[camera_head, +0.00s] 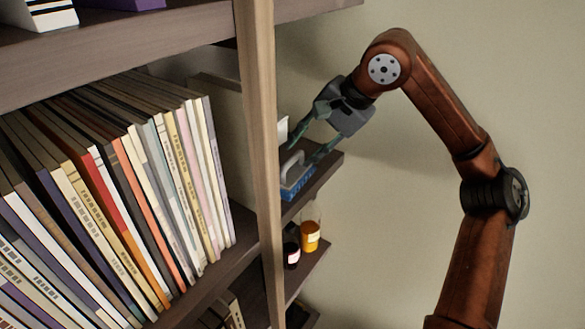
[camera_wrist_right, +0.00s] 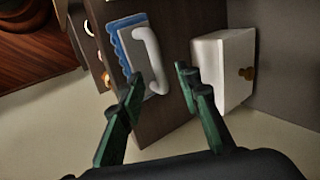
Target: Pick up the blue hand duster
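The blue hand duster (camera_head: 297,185) lies on a small side shelf at the end of the bookshelf, with its pale handle upward. In the wrist view the duster (camera_wrist_right: 121,47) is left of centre, and its white handle (camera_wrist_right: 151,58) faces the camera. My right gripper (camera_head: 303,155) is open, its green fingers apart and pointing at the shelf near the duster. In the wrist view the right gripper (camera_wrist_right: 160,76) shows its fingertips on either side of the handle's lower end. Nothing shows between them as held; contact cannot be told. My left gripper is not in view.
A white box with a brown knob (camera_wrist_right: 222,65) stands on the same shelf, close to one finger. An upright wooden post (camera_head: 262,150) stands left of the duster, beside a row of books (camera_head: 120,190). Bottles, one orange (camera_head: 310,237), stand on the shelf below.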

